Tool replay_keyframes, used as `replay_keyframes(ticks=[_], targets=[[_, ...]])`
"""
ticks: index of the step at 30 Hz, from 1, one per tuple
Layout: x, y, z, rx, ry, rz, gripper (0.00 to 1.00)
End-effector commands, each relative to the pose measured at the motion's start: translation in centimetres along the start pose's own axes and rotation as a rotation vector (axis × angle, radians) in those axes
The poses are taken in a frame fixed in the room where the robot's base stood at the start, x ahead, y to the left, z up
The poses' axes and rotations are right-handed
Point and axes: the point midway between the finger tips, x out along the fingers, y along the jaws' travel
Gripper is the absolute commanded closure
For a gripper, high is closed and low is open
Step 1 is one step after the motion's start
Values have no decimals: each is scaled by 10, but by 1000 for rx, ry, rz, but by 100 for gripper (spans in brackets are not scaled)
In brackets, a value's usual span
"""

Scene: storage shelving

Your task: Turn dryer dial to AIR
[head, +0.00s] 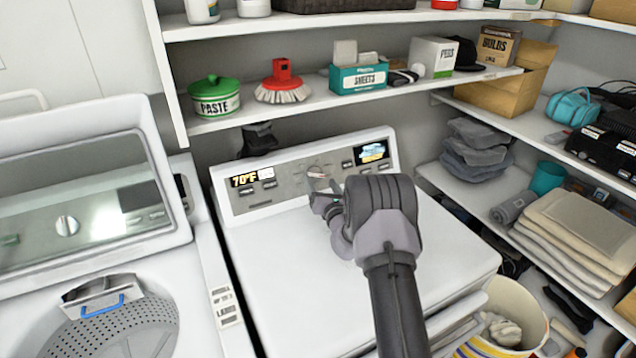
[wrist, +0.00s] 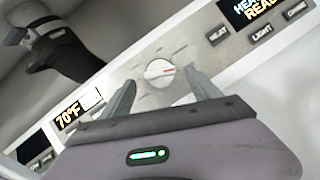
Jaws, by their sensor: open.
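The dryer (head: 350,265) is white and stands in the middle of the head view, with a grey control panel along its raised back. I see no contact with the dial. The label AIR cannot be read in either view.
The panel has a 70°F display (head: 243,180) at left and a blue-lit display (head: 373,151) at right, with buttons beside them. A shelf (head: 330,100) with several boxes hangs above. A washer (head: 75,230) with its lid raised stands at left. A bucket (head: 500,320) stands at right.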

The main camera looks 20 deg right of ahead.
Motion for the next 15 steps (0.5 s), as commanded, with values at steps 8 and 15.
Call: replay_keyframes(ticks=[8,15], targets=[[26,0,0,0,0,0,29],[26,0,0,-1,1,0,33]])
